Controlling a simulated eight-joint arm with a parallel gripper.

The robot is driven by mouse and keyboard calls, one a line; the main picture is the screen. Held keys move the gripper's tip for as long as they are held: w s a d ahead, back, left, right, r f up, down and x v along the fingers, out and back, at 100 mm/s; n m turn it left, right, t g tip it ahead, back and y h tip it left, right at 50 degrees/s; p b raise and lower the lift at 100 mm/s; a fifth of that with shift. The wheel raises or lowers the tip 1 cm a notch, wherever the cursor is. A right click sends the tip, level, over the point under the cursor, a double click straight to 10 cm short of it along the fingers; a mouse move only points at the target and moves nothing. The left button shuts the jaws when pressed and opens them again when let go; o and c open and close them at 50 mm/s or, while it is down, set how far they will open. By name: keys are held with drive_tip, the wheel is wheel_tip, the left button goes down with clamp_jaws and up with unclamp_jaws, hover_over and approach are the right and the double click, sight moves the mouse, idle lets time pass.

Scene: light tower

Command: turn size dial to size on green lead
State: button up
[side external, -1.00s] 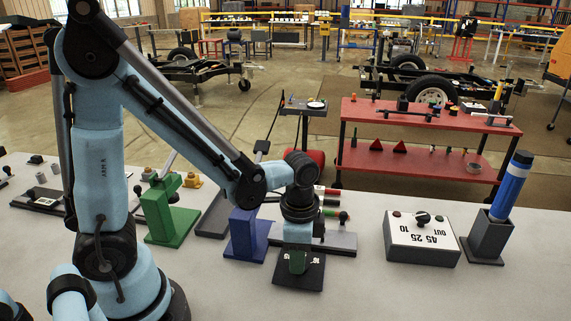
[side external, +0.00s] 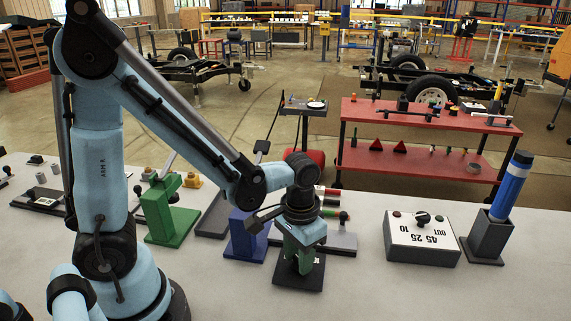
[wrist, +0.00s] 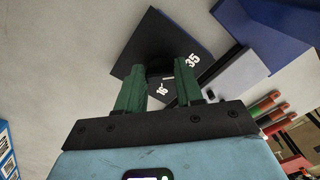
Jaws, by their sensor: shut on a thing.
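The size dial's black square plate (side external: 285,279) lies on the grey table under my gripper.
A blue stand (side external: 243,238) is close left of the dial, with a green stand (side external: 170,220) farther left. A white-topped box (side external: 422,238) with a black knob and a grey holder (side external: 486,240) with a blue cylinder stand right. The table between dial and box is clear.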

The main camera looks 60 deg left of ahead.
drive_tip(key=shift+n, duration=0.4)
drive_tip(key=o, duration=1)
drive_tip(key=shift+o, duration=0.2)
wheel_tip(320, 180, up, 12)
idle(0.4)
drive_tip(key=a+t, duration=0.1)
drive_tip(key=t, duration=0.1)
drive_tip(key=a+t, duration=0.2)
drive_tip(key=a+m+t, duration=0.1)
drive_tip(key=t, duration=0.2)
drive_tip(key=shift+s+a+f, duration=0.2)
drive_tip(key=shift+s+a, duration=0.05)
drive_tip(key=shift+s, duration=0.05)
